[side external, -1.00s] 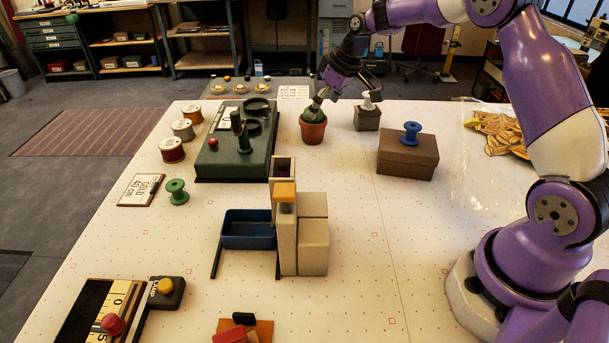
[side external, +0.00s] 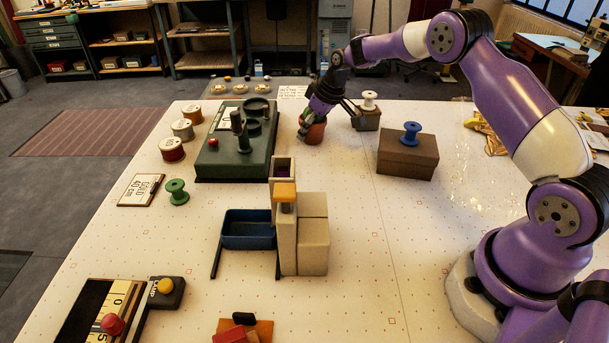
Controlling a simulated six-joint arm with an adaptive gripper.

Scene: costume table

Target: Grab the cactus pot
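The cactus pot (side external: 316,134) is a small terracotta pot standing on the white table, just right of the dark green machine. Its plant is mostly hidden behind my gripper. My gripper (side external: 309,128) is down at the pot, tilted, with one dark finger in front of the pot's left side. The other finger is hard to make out. I cannot tell whether the fingers touch the pot or how far apart they are.
The dark green machine (side external: 262,150) stands close on the left. A block with a white spool (side external: 368,104) and a brown box (side external: 407,158) with a blue spool (side external: 411,133) stand to the right. A beige block stand (side external: 313,250) with a blue tray (side external: 247,229) is nearer. Table right of it is clear.

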